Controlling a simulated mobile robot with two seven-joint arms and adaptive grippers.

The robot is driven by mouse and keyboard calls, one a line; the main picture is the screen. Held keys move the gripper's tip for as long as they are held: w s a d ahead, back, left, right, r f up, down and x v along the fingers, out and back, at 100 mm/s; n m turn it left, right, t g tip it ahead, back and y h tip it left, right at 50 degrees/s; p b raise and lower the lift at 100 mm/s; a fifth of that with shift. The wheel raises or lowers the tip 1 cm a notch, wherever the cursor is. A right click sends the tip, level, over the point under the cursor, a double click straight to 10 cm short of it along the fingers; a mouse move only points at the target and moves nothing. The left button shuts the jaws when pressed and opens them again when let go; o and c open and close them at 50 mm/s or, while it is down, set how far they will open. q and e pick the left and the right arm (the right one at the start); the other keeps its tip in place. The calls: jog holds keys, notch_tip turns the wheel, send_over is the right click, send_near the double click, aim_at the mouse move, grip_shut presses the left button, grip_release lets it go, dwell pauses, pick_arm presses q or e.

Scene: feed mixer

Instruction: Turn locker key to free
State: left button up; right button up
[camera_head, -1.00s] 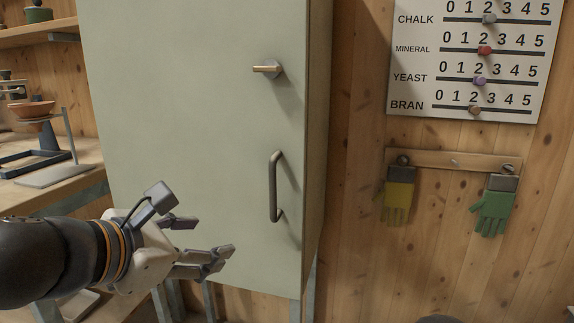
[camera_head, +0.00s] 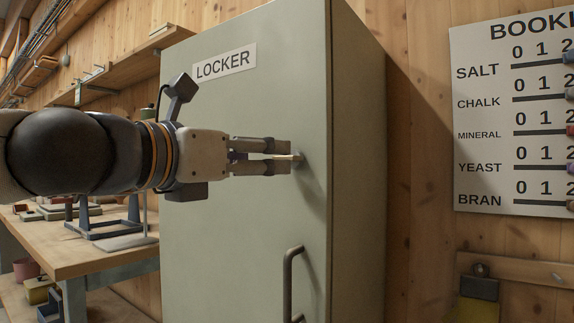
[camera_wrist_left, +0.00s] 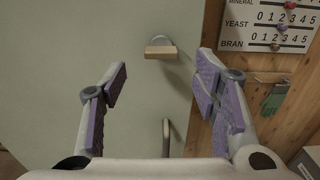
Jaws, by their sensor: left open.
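The locker (camera_head: 245,235) is a tall pale green cabinet with its door shut and a LOCKER label near the top. Its key (camera_head: 297,157) is a small brass-coloured bar on a grey round base, sticking out from the door above the handle. In the left wrist view the key (camera_wrist_left: 160,51) lies level, ahead of and between the spread fingers. My left gripper (camera_head: 288,157) is open, with its fingertips at the key in the head view, one finger above and one below; contact cannot be told. My right gripper is not in view.
A grey bar handle (camera_head: 288,285) stands out from the door below the key. A workbench (camera_head: 90,258) with a stand and several items is at the left. A BOOKING board (camera_head: 480,130) hangs on the wooden wall at the right.

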aim_at(282, 158)
pick_arm(q)
jog(key=x, duration=0.7)
jog(key=shift+d, duration=0.1)
jog(key=shift+c, duration=0.6)
jog(key=shift+p, duration=0.3)
jog(key=c, duration=1)
